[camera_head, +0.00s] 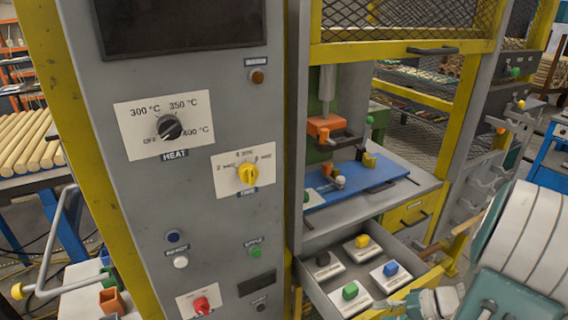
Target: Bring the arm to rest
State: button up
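My arm (530,235), white and teal, fills the lower right of the head view, in front of the machine. A smaller teal part of it (432,303) shows at the bottom edge, overlapping the right front of an open drawer (333,304). My gripper seems to be at this lower end, partly cut off by the frame. Its fingers cannot be made out clearly, nor whether they hold anything.
The drawer holds pale blocks with black, yellow, green and blue knobs. Above it, a blue plate (372,193) lies under an orange press head (325,127). A grey control panel (215,115) stands left, and a raised mesh guard (410,25) hangs above.

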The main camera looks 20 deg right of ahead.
jog(key=a+r+n+g+h, duration=0.1)
jog(key=a+r+n+h, duration=0.3)
jog(key=a+r, duration=0.5)
jog(key=a+r+n+h, duration=0.4)
jog(key=a+r, duration=0.5)
jog(key=a, duration=0.5)
jog(key=shift+s+r+n+g, duration=0.2)
jog(key=shift+s+n+g, duration=0.2)
jog(key=shift+n, duration=0.3)
